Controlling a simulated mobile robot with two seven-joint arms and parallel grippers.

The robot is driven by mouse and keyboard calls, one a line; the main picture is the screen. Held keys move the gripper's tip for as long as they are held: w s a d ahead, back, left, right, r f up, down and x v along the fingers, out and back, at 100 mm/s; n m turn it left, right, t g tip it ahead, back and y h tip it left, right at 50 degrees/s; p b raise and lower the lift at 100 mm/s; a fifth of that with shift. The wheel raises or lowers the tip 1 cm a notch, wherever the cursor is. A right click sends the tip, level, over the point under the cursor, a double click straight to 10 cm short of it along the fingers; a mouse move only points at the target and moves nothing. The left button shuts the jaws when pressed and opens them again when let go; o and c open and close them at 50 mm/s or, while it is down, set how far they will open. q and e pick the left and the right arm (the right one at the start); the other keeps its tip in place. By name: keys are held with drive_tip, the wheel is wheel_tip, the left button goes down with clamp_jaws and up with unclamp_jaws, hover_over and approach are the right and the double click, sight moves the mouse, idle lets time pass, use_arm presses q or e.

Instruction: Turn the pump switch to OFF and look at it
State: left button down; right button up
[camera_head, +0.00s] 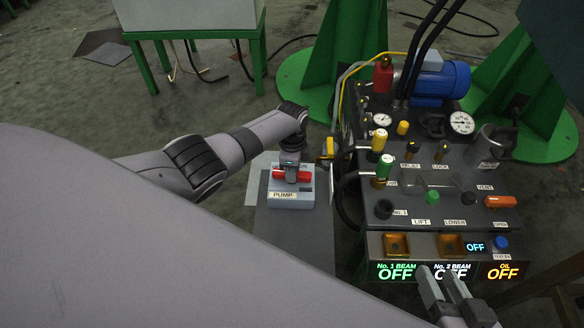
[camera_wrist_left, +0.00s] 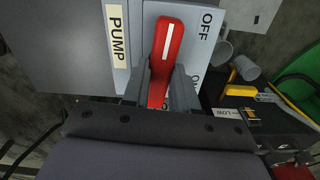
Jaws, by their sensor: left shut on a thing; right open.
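The pump switch is a red handle (camera_head: 305,176) with a white line, on a pale box (camera_head: 292,200) labelled PUMP. In the left wrist view the red handle (camera_wrist_left: 168,45) lies almost upright in the picture, between the PUMP label (camera_wrist_left: 118,35) and the OFF marking (camera_wrist_left: 208,25). A second marking, lower down, is partly hidden by a finger. My left gripper (camera_head: 291,172) is shut on the handle from above, with its fingers (camera_wrist_left: 160,88) on both sides of it. My right gripper (camera_head: 446,282) is open and empty at the front of the control panel.
The dark control panel (camera_head: 440,212) right of the pump box carries gauges, levers and valves. Its lit displays (camera_head: 396,271) read OFF. A blue motor (camera_head: 440,82) stands at the back, and a green-legged table (camera_head: 195,35) stands behind my left arm. Hoses run beside the panel.

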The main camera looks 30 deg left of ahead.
use_arm(q)
drive_tip(key=shift+n, duration=0.5)
use_arm(e)
drive_tip(key=shift+d, duration=0.1)
use_arm(q)
drive_tip(key=shift+a, duration=0.1)
drive_tip(key=c, duration=0.9)
unclamp_jaws()
drive_tip(key=shift+r+p, duration=0.55)
drive_tip(key=shift+r, duration=0.05)
wheel_tip(320, 180, up, 5)
drive_tip(key=p, duration=0.3)
drive_tip(key=shift+r+p, duration=0.2)
drive_tip(key=shift+p, duration=0.15)
drive_tip(key=shift+r, duration=0.35)
use_arm(e)
drive_tip(key=d, duration=0.1)
drive_tip(key=s+d+h, duration=0.1)
drive_tip(key=d+h, duration=0.1)
drive_tip(key=shift+s+d+r+n, duration=0.2)
drive_tip(key=shift+d+r+n, duration=0.1)
drive_tip(key=shift+d+r, duration=0.1)
